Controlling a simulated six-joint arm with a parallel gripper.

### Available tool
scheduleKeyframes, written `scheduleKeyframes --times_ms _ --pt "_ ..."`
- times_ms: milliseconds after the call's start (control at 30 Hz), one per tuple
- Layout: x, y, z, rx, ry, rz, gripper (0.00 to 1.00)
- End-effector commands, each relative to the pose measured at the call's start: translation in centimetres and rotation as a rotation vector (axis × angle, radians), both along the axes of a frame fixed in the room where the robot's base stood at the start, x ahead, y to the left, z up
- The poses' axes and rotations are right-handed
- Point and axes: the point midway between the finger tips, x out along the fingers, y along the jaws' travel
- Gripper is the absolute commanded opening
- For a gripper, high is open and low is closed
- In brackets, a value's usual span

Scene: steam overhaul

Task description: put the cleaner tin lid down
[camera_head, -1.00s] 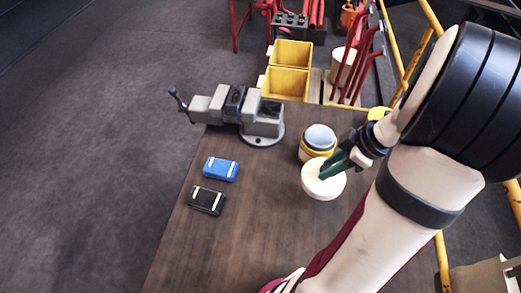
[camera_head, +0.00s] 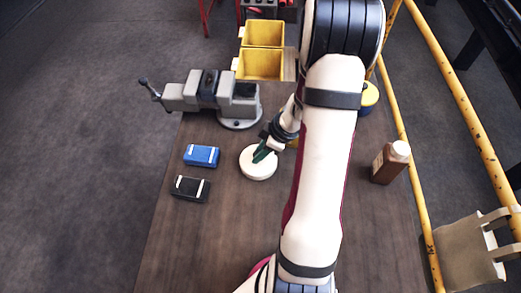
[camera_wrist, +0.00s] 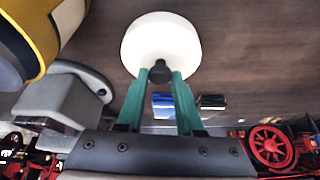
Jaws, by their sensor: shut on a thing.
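The cleaner tin lid (camera_head: 258,165) is a round white disc with a dark knob. My gripper (camera_head: 264,152) is shut on its knob, with the lid over the wooden bench, right of the blue and black boxes. In the wrist view the green fingers of my gripper (camera_wrist: 160,76) pinch the knob, and the lid (camera_wrist: 162,38) looks roughly level. I cannot tell whether its underside touches the bench. A yellow tin (camera_wrist: 47,28) shows at the upper left of the wrist view; in the head view my arm hides most of it.
A blue box (camera_head: 202,156) and a black box (camera_head: 190,189) lie left of the lid. A grey vise (camera_head: 212,95) stands behind. A brown bottle (camera_head: 386,165) and a blue-and-yellow tin (camera_head: 368,96) stand right of my arm. The bench (camera_head: 210,240) is clear in front.

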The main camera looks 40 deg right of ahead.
Motion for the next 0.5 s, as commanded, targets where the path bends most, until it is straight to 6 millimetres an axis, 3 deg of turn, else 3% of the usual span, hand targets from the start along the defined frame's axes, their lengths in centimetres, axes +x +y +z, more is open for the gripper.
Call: scheduleKeyframes --times_ms 33,67,200,500 --pt "-0.02 0.0 -0.14 0.001 0.001 0.0 0.0" --pt "-0.02 0.0 -0.19 0.001 0.001 0.0 0.37" --pt "-0.02 -0.01 -0.15 0.0 0.0 0.0 0.63" --pt "0.0 -0.01 -0.03 0.0 0.0 0.0 0.66"
